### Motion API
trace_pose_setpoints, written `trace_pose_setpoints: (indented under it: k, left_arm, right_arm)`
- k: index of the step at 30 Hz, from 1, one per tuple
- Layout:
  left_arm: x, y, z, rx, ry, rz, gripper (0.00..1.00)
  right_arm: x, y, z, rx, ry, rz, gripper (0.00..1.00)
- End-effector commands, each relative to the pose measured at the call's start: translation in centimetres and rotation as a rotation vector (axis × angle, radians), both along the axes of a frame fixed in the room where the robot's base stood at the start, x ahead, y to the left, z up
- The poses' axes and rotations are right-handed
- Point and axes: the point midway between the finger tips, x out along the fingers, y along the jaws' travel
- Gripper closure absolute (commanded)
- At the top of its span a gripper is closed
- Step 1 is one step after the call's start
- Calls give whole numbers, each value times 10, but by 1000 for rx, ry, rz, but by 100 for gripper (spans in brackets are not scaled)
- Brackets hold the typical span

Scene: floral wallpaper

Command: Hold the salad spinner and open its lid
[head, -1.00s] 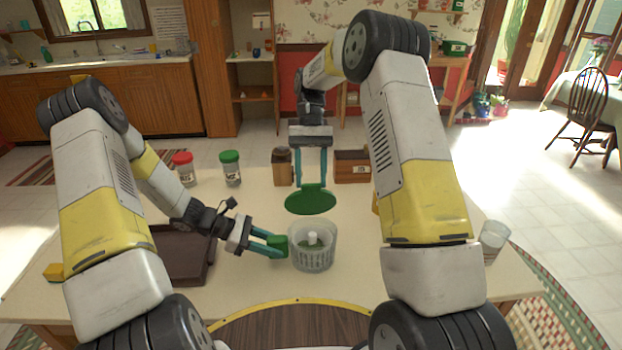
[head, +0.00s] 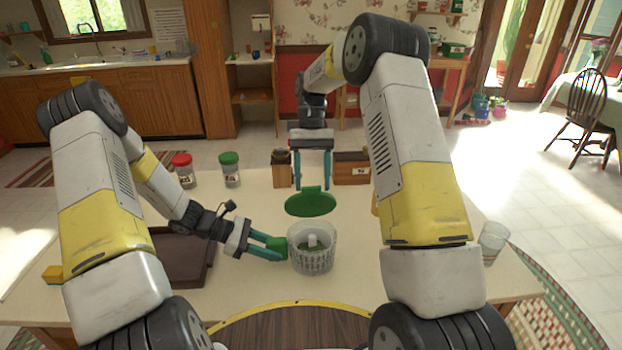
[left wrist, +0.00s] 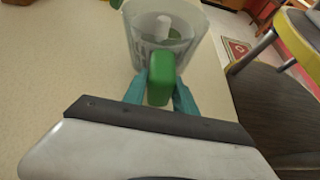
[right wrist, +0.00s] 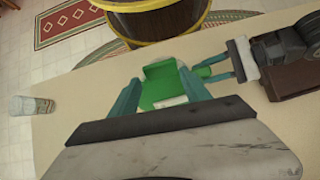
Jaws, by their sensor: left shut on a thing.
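The salad spinner bowl (head: 312,257) is clear with a white centre post and stands upright on the table. My left gripper (head: 280,247) is shut on the green handle (left wrist: 160,78) at the bowl's left side. The green lid (head: 311,206) is off the bowl, just behind it; whether it rests flat on the table is hard to tell. My right gripper (head: 312,186) is open above the lid, its fingers spread either side of the lid's raised green part. In the right wrist view the lid (right wrist: 160,88) shows between the spread fingers.
A brown tray (head: 170,262) lies under my left arm. Red-lidded (head: 184,172) and green-lidded (head: 230,172) jars and wooden boxes (head: 351,168) stand along the back. A glass (head: 493,240) stands at the right edge. The table between bowl and glass is partly hidden by my right arm.

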Motion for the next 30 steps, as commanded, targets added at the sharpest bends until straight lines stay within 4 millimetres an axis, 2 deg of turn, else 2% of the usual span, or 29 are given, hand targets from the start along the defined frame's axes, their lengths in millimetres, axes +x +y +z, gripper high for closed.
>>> trace_pose_setpoints:
  k: [12,24,30]
  left_arm:
    - [0,-1,1,-2,-1,-2,100]
    - [1,-1,2,-4,-2,-1,100]
    - [1,-2,2,-4,-2,-1,100]
  right_arm:
    - [3,2,3,6,-4,3,33]
    - [38,0,46,4,-5,3,33]
    - [45,0,57,4,-3,2,33]
